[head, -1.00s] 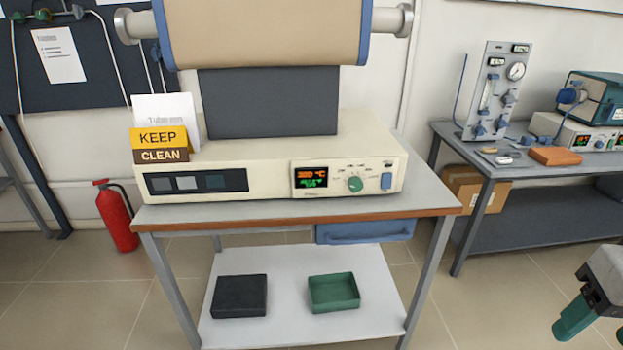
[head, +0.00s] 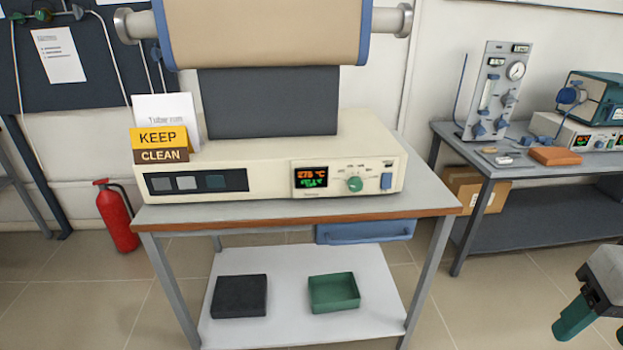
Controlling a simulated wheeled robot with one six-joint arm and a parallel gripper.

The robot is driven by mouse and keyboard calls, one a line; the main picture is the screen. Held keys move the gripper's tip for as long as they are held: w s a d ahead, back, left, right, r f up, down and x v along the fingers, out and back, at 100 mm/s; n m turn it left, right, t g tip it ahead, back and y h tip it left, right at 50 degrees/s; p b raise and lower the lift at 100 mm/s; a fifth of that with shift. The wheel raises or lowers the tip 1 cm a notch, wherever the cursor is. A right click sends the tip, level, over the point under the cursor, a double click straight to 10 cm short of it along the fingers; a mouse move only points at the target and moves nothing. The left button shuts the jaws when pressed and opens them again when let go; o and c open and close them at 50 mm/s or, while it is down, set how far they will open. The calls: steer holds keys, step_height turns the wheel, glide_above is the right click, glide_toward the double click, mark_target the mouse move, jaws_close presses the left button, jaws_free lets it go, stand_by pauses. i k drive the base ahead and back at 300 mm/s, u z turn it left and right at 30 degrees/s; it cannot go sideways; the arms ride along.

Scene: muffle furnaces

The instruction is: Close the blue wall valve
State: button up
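A dark wall panel (head: 92,72) at the top left carries several small valves along its upper edge. My gripper (head: 597,329) is at the bottom right corner, partly cut off by the frame. Its green fingers look apart with nothing between them. It is far from the wall panel.
A bench (head: 290,212) with a tube furnace (head: 270,160) on it stands in the middle. A fire extinguisher (head: 117,217) stands on the floor at left. A second bench (head: 487,168) with instruments is at right. Tiled floor between the benches is clear.

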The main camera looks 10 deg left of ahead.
mark_target(154, 53)
steer(key=u, duration=2.25)
steer(key=i, duration=5.1)
steer(key=z, duration=2.1)
